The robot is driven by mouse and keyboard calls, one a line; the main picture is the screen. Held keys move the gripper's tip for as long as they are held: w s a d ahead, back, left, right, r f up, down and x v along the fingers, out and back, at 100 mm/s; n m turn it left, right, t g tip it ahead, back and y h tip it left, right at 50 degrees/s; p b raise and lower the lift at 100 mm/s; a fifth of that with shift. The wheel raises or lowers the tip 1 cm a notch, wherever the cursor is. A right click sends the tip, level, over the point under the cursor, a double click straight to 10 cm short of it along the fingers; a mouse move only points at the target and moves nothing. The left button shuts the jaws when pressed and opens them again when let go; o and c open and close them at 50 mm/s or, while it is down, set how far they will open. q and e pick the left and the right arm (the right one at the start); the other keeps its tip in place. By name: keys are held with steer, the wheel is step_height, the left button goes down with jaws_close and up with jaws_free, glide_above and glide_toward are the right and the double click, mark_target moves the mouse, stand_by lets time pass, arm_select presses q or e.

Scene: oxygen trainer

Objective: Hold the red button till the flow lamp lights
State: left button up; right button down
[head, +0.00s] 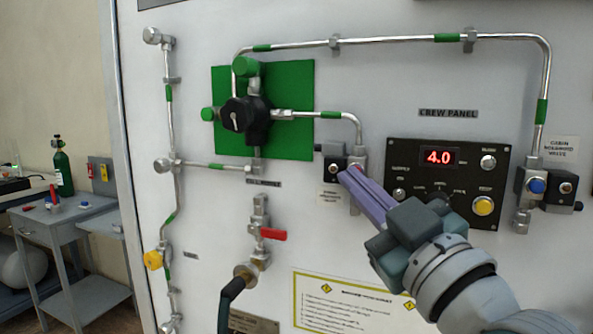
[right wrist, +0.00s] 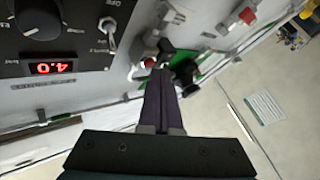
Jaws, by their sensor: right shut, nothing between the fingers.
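My right gripper (head: 349,177) is shut and empty. Its fingertips are at the small valve block (head: 335,163) left of the crew panel. A bit of red, likely the red button (head: 354,168), shows at the tips; the fingers hide most of it. In the right wrist view the shut fingertips (right wrist: 162,70) end beside a small red spot; I cannot tell whether they touch or press it. The crew panel (head: 447,188) has a red display (head: 438,157) reading 4.0, a pale round fitting and a yellow round fitting (head: 484,206). I cannot tell which is the flow lamp or whether it is lit.
A green plate (head: 295,75) with a black regulator (head: 240,115) is at upper left. Metal pipes run across the wall. A red lever (head: 273,235) sits lower down. A blue button (head: 537,186) is on the right valve. A grey cart (head: 60,230) stands far left.

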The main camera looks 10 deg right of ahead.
steer(key=shift+w+d, duration=0.15)
steer(key=shift+w, duration=0.1)
stand_by(0.8)
stand_by(0.9)
stand_by(0.5)
steer(key=shift+s+a+p, duration=0.4)
steer(key=shift+s, duration=0.2)
